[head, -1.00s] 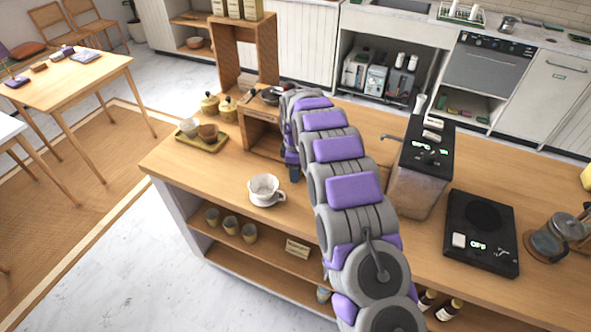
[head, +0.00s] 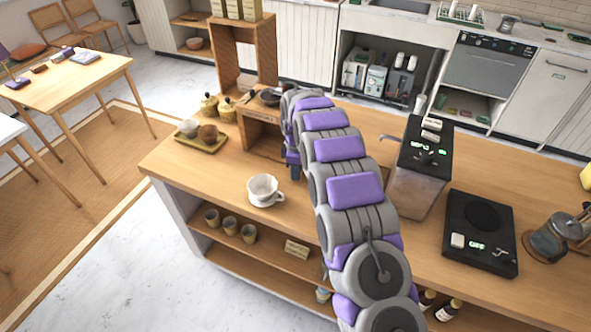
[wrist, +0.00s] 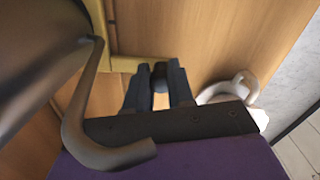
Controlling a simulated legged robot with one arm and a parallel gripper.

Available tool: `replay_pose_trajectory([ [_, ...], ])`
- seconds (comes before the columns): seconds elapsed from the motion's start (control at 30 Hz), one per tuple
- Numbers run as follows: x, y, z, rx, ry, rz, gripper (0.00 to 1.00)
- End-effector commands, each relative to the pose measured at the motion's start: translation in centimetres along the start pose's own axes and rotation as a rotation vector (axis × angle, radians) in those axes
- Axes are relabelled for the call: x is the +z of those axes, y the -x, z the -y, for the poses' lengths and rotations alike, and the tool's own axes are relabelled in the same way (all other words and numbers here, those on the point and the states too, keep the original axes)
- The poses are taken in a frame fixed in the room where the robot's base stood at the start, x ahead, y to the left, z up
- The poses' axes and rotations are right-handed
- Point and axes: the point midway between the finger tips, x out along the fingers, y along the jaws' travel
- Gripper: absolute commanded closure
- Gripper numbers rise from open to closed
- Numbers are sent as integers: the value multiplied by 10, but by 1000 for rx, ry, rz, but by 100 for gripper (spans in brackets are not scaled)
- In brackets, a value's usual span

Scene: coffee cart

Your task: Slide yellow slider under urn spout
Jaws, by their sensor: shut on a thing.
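The urn (head: 420,178), with a black top and metallic body, stands on the wooden counter. Its thin spout (head: 389,138) points left; a curved grey metal pipe at left in the wrist view (wrist: 75,125) looks like this spout, close to the camera. A yellow edge (wrist: 140,63) in the wrist view looks like part of the yellow slider; most of it is hidden. My gripper (wrist: 159,78) is shut on a small dark piece beside this edge, probably its knob.
A black hot plate (head: 481,232) and glass press (head: 549,241) are at right. Bare counter (head: 225,172) shows at left.

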Motion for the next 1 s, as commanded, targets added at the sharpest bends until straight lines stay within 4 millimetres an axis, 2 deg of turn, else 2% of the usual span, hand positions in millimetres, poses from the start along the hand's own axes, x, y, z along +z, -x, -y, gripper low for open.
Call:
replay_pose_trajectory([
  [0.27, 39, 2, 10, -4, -4, 1, 100],
  [0.7, 120, 1, 31, -2, -4, 1, 100],
  [0.83, 131, 0, 35, -4, -1, 2, 100],
  [1.0, 131, -1, 35, -2, 0, 2, 100],
])
